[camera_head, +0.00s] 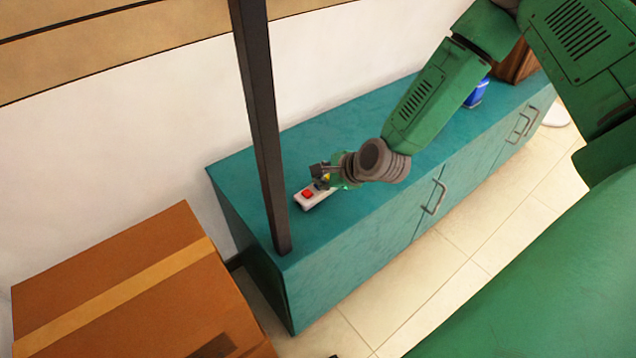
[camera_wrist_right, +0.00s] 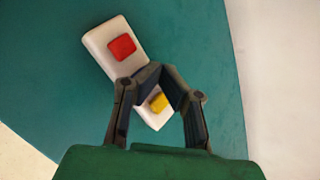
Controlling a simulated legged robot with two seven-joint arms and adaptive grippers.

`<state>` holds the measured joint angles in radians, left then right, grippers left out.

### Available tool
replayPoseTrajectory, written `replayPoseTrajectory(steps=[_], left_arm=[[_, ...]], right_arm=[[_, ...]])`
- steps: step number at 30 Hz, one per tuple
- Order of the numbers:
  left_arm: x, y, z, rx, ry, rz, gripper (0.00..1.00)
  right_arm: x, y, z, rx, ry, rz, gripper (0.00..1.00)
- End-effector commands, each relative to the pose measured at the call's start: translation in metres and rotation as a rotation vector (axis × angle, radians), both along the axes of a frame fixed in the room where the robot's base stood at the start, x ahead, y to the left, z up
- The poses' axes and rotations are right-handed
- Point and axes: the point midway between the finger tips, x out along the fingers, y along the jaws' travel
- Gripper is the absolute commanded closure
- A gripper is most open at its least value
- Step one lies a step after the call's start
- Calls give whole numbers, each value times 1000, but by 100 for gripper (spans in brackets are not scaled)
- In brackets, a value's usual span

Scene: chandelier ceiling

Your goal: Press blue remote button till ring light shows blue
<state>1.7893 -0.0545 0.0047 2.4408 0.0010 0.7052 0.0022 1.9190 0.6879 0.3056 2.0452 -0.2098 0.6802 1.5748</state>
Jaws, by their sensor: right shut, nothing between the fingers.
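A white remote (camera_head: 312,199) lies on the teal cabinet top. Its red button (camera_head: 307,194) is uncovered at the near-left end, and it also shows in the right wrist view (camera_wrist_right: 122,47). A yellow button (camera_wrist_right: 158,102) shows between the fingers in that view. My right gripper (camera_head: 319,173) is shut and empty, with its fingertips (camera_wrist_right: 160,74) over the remote's middle, between the red and yellow buttons. The fingers hide this middle part, so no blue button shows clearly. I cannot tell whether the fingertips touch it. The ring light's glowing part is not in view. My left gripper is not in view.
A dark upright post (camera_head: 260,120) stands at the cabinet's (camera_head: 350,265) left end, left of the remote. A cardboard box (camera_head: 125,290) is at the lower left. A blue can (camera_head: 477,93) stands farther right on the cabinet. The top between post and remote is clear.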

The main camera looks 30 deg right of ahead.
Motion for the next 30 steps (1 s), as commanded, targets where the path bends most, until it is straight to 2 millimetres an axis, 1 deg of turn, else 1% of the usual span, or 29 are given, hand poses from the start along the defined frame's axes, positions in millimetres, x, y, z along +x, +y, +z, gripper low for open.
replayPoseTrajectory(steps=[1,5,15,19,30], left_arm=[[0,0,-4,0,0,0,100],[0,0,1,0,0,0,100],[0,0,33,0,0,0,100],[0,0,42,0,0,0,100],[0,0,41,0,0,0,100]], right_arm=[[0,0,-4,0,0,0,100],[0,0,2,0,0,0,100],[0,3,40,-3,1,0,100],[0,4,52,-5,0,1,100],[0,2,51,-3,1,0,100]])
